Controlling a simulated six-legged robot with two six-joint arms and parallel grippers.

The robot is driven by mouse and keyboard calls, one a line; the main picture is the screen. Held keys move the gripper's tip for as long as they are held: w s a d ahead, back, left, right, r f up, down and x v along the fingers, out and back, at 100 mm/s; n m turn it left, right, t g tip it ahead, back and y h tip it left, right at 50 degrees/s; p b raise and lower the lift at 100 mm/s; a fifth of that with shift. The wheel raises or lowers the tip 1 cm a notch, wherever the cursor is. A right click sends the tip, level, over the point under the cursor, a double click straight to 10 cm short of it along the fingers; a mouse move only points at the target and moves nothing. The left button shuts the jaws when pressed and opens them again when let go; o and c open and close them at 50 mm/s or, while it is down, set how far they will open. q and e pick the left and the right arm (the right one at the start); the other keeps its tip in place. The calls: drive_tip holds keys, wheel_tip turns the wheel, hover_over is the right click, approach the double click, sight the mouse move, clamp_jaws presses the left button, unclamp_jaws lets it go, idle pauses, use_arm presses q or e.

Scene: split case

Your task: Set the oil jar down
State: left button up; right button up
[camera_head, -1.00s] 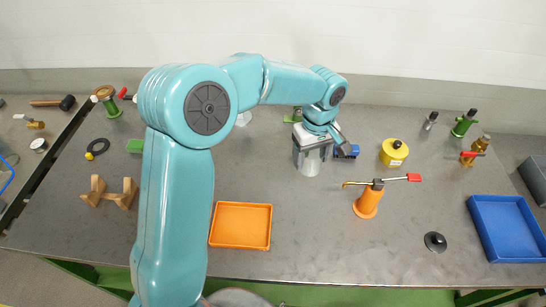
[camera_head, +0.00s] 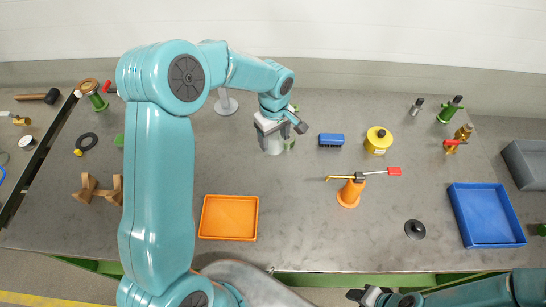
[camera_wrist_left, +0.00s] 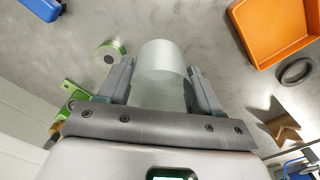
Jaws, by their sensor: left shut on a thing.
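The oil jar, a pale grey, smooth cylinder (camera_head: 272,146), is in my left gripper (camera_head: 272,129) over the back middle of the table. In the left wrist view the jar (camera_wrist_left: 163,58) sits between the two fingers of the left gripper (camera_wrist_left: 158,82), which is shut on it. The jar looks upright. I cannot tell whether its base touches the table; the gripper hides its upper part. My right gripper (camera_head: 368,297) shows at the bottom edge, empty and far from the jar; its jaw opening is unclear.
A green-edged part (camera_wrist_left: 110,50) stands close beside the jar.

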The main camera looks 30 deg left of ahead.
sight(274, 149)
use_arm(q)
drive_tip(key=f, duration=0.1)
drive_tip(key=f+b, duration=0.1)
drive_tip(key=s+f, duration=0.1)
drive_tip(key=shift+d+f+b, duration=0.3)
drive_tip(key=shift+b, duration=0.05)
drive_tip(key=shift+f, duration=0.35)
drive_tip(key=shift+w+a+f+b, duration=0.15)
drive_tip(key=shift+w+f+b, duration=0.1)
drive_tip(key=shift+f, duration=0.2)
drive_tip(key=shift+w+a+f+b, duration=0.15)
drive_tip(key=shift+w+f, duration=0.1)
drive_tip(key=shift+f, duration=0.2)
drive_tip(key=f, duration=0.1)
drive_tip(key=f+b, duration=0.2)
drive_tip(key=f, duration=0.1)
drive_tip(key=shift+s+d, duration=0.25)
drive_tip(key=shift+s, duration=0.15)
drive_tip(key=shift+w+a+f, duration=0.15)
drive_tip(key=shift+w+f, duration=0.1)
drive_tip(key=shift+w, duration=0.1)
drive_tip(key=shift+s+b, duration=0.25)
drive_tip(key=shift+b, duration=0.05)
drive_tip(key=shift+f, duration=0.1)
drive_tip(key=o, duration=1.3)
drive_tip(key=shift+w, duration=0.15)
use_arm(e)
wheel_tip(274, 149, down, 6)
drive_tip(key=shift+s+d, duration=0.15)
drive_tip(key=shift+s, duration=0.2)
